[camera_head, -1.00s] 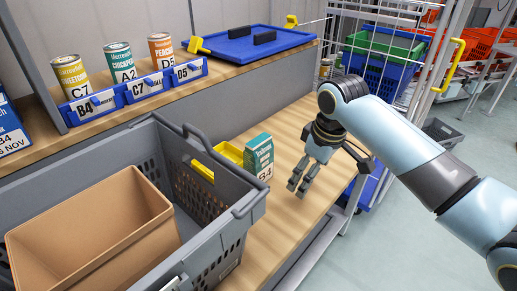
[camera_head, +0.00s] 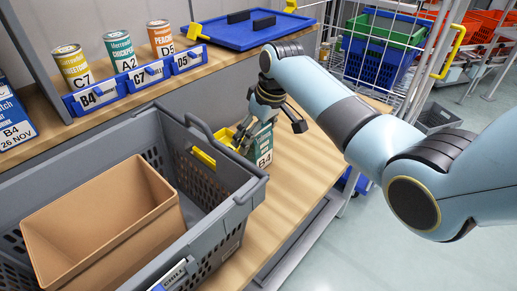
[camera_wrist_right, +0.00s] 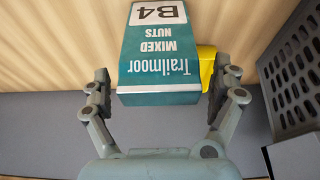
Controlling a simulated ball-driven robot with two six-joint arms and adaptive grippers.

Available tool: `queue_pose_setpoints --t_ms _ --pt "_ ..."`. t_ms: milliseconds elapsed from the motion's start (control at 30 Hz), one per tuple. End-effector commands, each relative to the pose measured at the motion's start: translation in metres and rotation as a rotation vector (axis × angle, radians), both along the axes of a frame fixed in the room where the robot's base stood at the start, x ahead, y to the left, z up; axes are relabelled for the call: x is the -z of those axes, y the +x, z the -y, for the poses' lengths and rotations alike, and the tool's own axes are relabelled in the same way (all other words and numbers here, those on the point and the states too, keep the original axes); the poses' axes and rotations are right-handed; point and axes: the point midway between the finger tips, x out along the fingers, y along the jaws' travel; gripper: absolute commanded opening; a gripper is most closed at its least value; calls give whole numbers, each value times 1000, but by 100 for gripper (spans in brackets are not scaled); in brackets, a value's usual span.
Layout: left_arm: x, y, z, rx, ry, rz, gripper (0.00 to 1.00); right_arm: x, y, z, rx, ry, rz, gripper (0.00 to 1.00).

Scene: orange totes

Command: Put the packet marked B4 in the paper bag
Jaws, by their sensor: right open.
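The packet marked B4 (camera_head: 264,150) is a teal and white box standing on the wooden bench, right of the grey crate. In the right wrist view the packet (camera_wrist_right: 155,55) reads "Trailmoor Mixed Nuts" and lies between the open fingers. My right gripper (camera_head: 270,122) is at the packet from above, its fingers spread on either side; in the right wrist view the gripper (camera_wrist_right: 160,88) shows gaps between fingers and packet. The brown paper bag (camera_head: 105,222) stands open inside the grey crate (camera_head: 228,200), and no contents show. My left gripper is not in view.
A yellow bin (camera_head: 204,158) is beside the packet, next to the crate. Cans stand behind blue labelled holders (camera_head: 143,80) on the shelf, near a blue lid (camera_head: 245,30). The crate's high wall lies between packet and bag. Bench right of the packet is clear.

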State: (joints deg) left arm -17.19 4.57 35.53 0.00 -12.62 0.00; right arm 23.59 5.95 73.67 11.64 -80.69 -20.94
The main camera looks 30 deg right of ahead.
Motion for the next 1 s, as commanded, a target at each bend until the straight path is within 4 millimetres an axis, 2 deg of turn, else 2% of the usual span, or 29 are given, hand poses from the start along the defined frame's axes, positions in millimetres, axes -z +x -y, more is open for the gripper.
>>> queue_pose_setpoints --t_ms 133,400,867,967,1000 --pt "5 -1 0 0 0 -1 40 19 5 -2 0 0 -1 94" --pt "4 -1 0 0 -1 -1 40 22 6 -2 0 -1 1 94" --pt "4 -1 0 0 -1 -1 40 22 6 -2 0 -1 0 35" --pt "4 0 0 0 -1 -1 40 22 6 -2 0 -1 0 35" --pt "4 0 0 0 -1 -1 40 22 6 -2 0 -1 1 29"
